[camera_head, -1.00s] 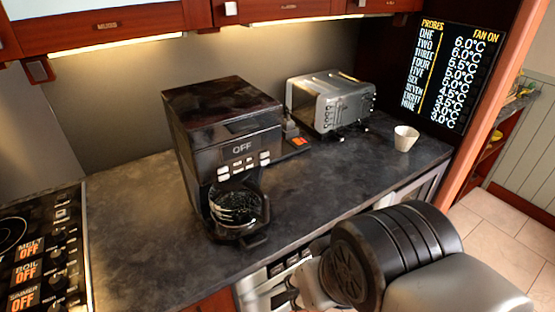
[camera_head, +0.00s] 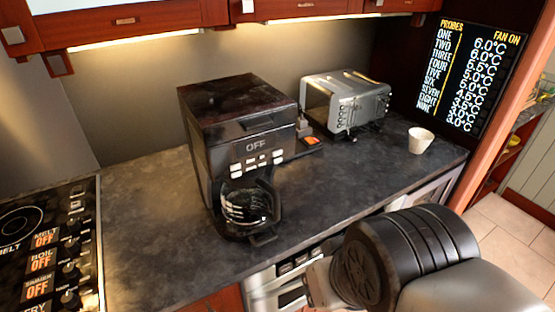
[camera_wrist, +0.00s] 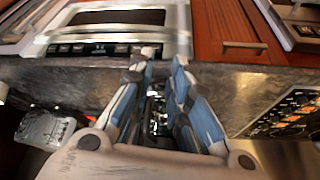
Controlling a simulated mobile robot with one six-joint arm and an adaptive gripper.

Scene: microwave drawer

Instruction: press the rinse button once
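The black coffee maker (camera_head: 235,115) stands on the counter, its display reading OFF. Rows of small pale buttons (camera_head: 258,163) sit under the display; their labels are too small to read, so I cannot tell which is rinse. A glass pot (camera_head: 248,203) sits in its lower front. My gripper (camera_wrist: 164,58) shows in the wrist view with two bluish fingers apart and nothing held between them. The coffee maker shows partly in the gap beyond them, blurred. In the head view my arm hides the gripper in front of the counter.
A silver toaster (camera_head: 345,100) and a white cup (camera_head: 420,140) stand to the right. A cooktop with knobs (camera_head: 50,245) is at the left. An appliance with a button row (camera_wrist: 95,48) is set below the counter edge. Wooden cabinets (camera_head: 150,20) hang above.

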